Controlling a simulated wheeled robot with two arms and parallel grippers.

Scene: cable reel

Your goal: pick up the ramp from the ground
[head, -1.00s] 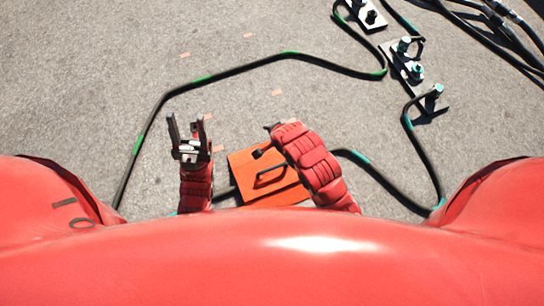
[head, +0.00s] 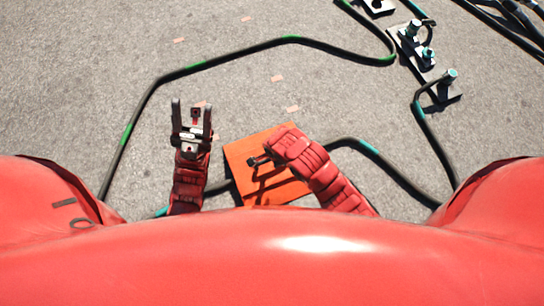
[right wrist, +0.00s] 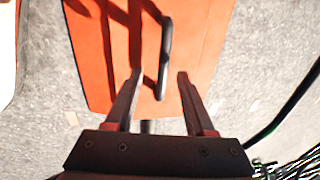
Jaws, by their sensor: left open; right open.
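The orange ramp (head: 240,160) lies on the ground in front of my body, with a dark bar handle on its top. It also fills the top of the right wrist view (right wrist: 205,45), where the dark handle (right wrist: 164,60) runs lengthwise. My right gripper (right wrist: 158,75) is open above the ramp, and the near end of the handle shows between its fingertips. I cannot tell the height gap. In the head view my right forearm hides part of the ramp. My left gripper (head: 192,105) is open and empty, left of the ramp.
A black cable (head: 230,56) with green marks loops around on the ground and passes by the ramp. Metal connector plates with bolts (head: 425,58) lie at upper right, with more cables beyond. Bare ground lies in the middle.

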